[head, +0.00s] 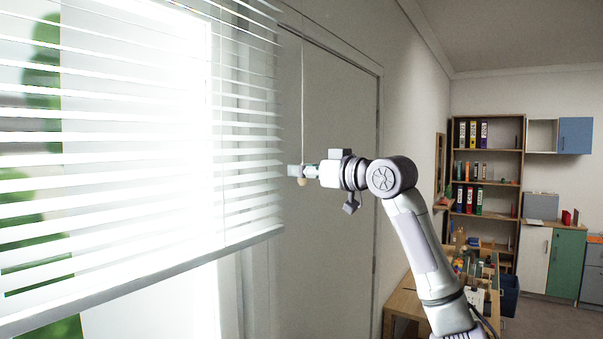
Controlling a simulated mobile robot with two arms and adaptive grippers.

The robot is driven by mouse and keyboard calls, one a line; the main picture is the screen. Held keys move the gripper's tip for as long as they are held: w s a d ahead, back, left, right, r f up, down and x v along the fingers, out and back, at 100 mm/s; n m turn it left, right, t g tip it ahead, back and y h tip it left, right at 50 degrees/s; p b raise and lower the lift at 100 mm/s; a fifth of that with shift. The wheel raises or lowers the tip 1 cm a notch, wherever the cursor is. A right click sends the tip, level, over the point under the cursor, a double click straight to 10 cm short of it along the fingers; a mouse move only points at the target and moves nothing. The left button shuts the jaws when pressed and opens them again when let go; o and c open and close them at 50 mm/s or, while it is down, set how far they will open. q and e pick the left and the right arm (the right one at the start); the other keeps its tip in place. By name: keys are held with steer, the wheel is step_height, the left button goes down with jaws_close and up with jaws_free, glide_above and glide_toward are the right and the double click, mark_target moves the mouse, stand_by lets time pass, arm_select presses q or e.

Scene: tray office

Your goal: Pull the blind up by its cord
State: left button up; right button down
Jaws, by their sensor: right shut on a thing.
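The white slatted blind (140,120) hangs over the bright window at the left. Its bottom rail (150,278) slopes across the lower left, with open window below it. The thin cord (303,90) hangs straight down to the right of the blind, and a small tan knob (302,181) shows at its lower end. My right gripper (301,171) reaches in from the right and is shut on the cord, just above the knob. My left gripper is not in view.
A grey door or panel (335,240) stands behind the cord. A wooden desk (405,302) with clutter is at the lower right, partly behind my arm. A bookshelf (486,150) with binders, cabinets (566,262) and a blue wall cupboard (575,135) are farther back.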

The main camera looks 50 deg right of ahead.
steer(key=c, duration=1.2)
jaws_free()
steer(key=shift+r, duration=0.4)
steer(key=shift+o, duration=1)
steer(key=shift+w+f, duration=0.1)
steer(key=shift+f, duration=0.05)
steer(key=s, duration=1.2)
steer(key=shift+a, duration=0.45)
